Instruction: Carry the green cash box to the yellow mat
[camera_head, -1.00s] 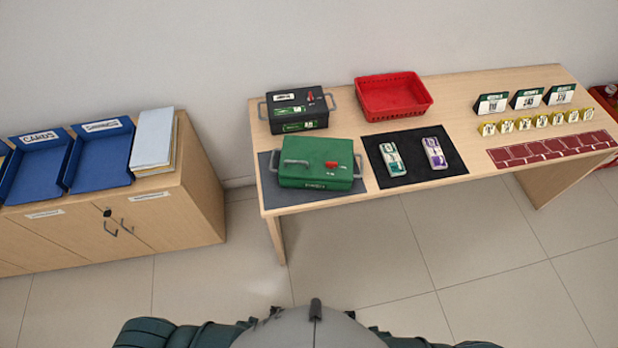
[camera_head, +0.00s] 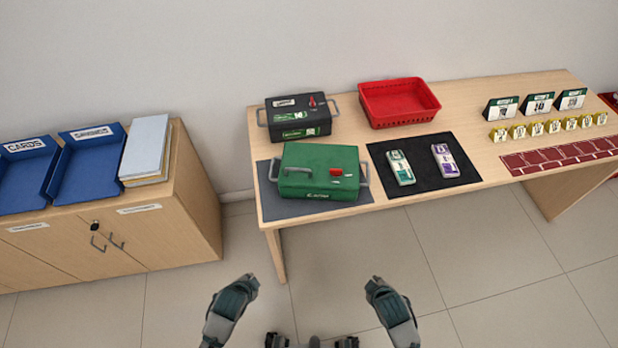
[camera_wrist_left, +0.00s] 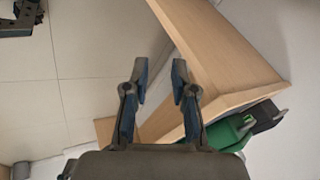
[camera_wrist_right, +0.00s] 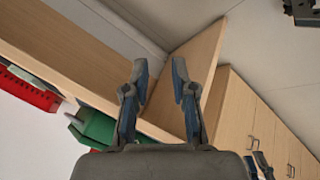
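The green cash box (camera_head: 320,164) sits shut on a dark grey mat (camera_head: 281,207) at the table's left front corner. It has a grey handle at each side, a handle on its lid and a red latch. Its green side shows partly in the left wrist view (camera_wrist_left: 228,133) and the right wrist view (camera_wrist_right: 98,127). My left gripper (camera_wrist_left: 160,72) and right gripper (camera_wrist_right: 159,72) are open and empty, apart from the box, in front of the table. No yellow mat shows in any view.
A black cash box (camera_head: 298,118) stands behind the green one, with a red basket (camera_head: 398,102) to its right. A black mat (camera_head: 424,182) holds two banknote bundles. A cabinet (camera_head: 196,190) with blue trays stands left. Floor in front of the table is clear.

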